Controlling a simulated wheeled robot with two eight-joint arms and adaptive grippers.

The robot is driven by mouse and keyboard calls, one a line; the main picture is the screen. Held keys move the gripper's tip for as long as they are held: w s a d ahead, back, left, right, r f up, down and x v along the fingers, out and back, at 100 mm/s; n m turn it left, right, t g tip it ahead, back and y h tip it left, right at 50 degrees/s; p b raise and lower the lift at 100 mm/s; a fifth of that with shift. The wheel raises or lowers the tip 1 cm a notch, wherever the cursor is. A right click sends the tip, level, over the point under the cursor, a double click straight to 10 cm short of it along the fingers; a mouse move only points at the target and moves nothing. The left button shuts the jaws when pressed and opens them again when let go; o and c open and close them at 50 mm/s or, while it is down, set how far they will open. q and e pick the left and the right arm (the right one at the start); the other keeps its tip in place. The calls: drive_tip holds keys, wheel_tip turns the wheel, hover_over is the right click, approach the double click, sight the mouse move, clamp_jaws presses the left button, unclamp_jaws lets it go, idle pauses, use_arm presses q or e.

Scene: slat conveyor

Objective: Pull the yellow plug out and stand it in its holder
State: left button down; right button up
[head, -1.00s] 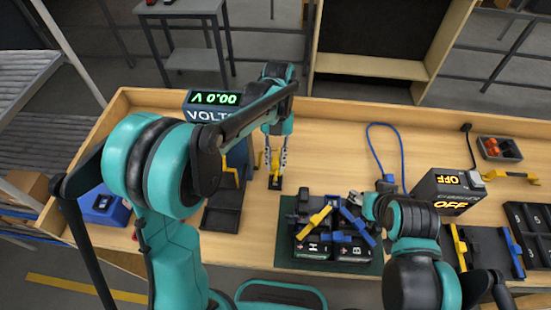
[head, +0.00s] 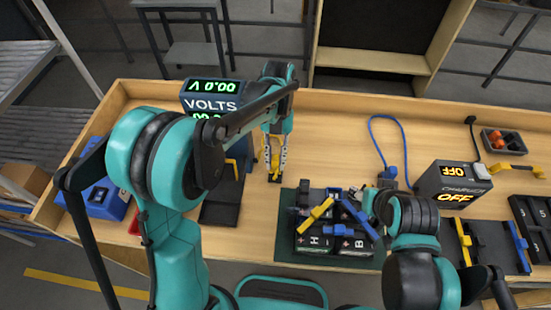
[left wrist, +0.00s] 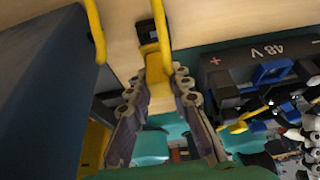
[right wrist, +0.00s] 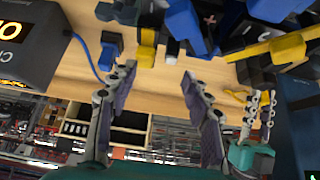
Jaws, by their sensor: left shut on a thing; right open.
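The yellow plug (head: 274,161) is between the fingers of my left gripper (head: 274,150), which is shut on it, left of the batteries. In the left wrist view the yellow body (left wrist: 158,62) sits between the fingertips, with a small black block (left wrist: 149,32) on the bench just beyond. In the head view a black piece (head: 274,178) shows at the plug's foot; I cannot tell whether the plug is seated in it.
Batteries (head: 314,244) with yellow and blue connectors stand on a green mat (head: 288,215). A voltmeter (head: 211,103) and a black tray (head: 220,213) are to the left. The charger (head: 450,184), marked OFF, and a blue cable (head: 401,130) are to the right. Bench behind the plug is clear.

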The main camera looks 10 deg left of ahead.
use_arm(q)
drive_tip(key=shift+f+b, duration=0.85)
drive_tip(key=shift+f, duration=0.3)
use_arm(e)
drive_tip(key=shift+s+f, duration=0.1)
drive_tip(key=shift+f, duration=0.8)
use_arm(q)
drive_tip(key=c, duration=1.3)
unclamp_jaws()
use_arm(e)
drive_tip(key=shift+f, duration=0.1)
use_arm(q)
drive_tip(key=shift+d, duration=0.1)
drive_tip(key=shift+r, duration=0.1)
drive_tip(key=v, duration=1.1)
drive_tip(key=shift+w+r, duration=0.15)
drive_tip(key=shift+r, duration=0.25)
